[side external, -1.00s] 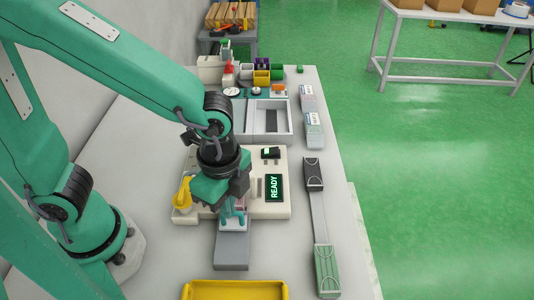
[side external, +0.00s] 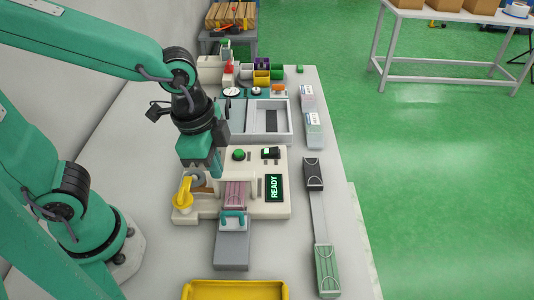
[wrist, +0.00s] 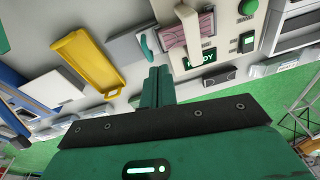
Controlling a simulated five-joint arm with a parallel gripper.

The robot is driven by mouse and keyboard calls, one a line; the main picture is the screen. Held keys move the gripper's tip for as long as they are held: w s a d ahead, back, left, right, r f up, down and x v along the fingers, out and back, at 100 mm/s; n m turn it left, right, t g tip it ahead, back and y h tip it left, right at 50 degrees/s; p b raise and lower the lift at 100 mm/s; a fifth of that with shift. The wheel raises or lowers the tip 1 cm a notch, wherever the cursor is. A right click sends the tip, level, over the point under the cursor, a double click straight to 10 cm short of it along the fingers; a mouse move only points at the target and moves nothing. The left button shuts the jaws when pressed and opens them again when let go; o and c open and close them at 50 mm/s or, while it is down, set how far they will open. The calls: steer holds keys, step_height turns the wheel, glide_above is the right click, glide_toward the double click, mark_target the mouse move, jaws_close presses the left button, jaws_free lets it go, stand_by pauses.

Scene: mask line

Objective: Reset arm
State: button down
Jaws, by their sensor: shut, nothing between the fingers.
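My gripper (side external: 214,168) is shut and empty, raised above the left part of the cream machine (side external: 275,208). In the wrist view its closed green fingers (wrist: 158,86) point toward the bench with nothing between them. The machine has a lit READY screen (side external: 273,188), a green button (side external: 239,154) and a yellow lever (side external: 184,194) at its left. A pink pleated piece (side external: 235,194) lies in the machine's middle slot. In front of it is a grey slide (side external: 232,250) with a teal handle (side external: 233,217), apart from my gripper.
A yellow tray (side external: 236,283) sits at the near edge. A dark-ended strip (side external: 314,172) runs along the right, with labelled packs (side external: 314,122) behind it. A grey tray (side external: 287,140) and coloured bins (side external: 262,78) stand farther back. The bench left of the machine is clear.

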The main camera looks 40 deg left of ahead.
steer(key=s+a+r+n+t, duration=0.1)
steer(key=a+r+n+t, duration=0.1)
steer(key=a+n, duration=0.3)
steer(key=a+r+n+t, duration=0.2)
steer(key=a+r+n, duration=0.3)
steer(key=a, duration=0.2)
steer(key=shift+s+r+y, duration=0.25)
steer(key=shift+s+y, duration=0.15)
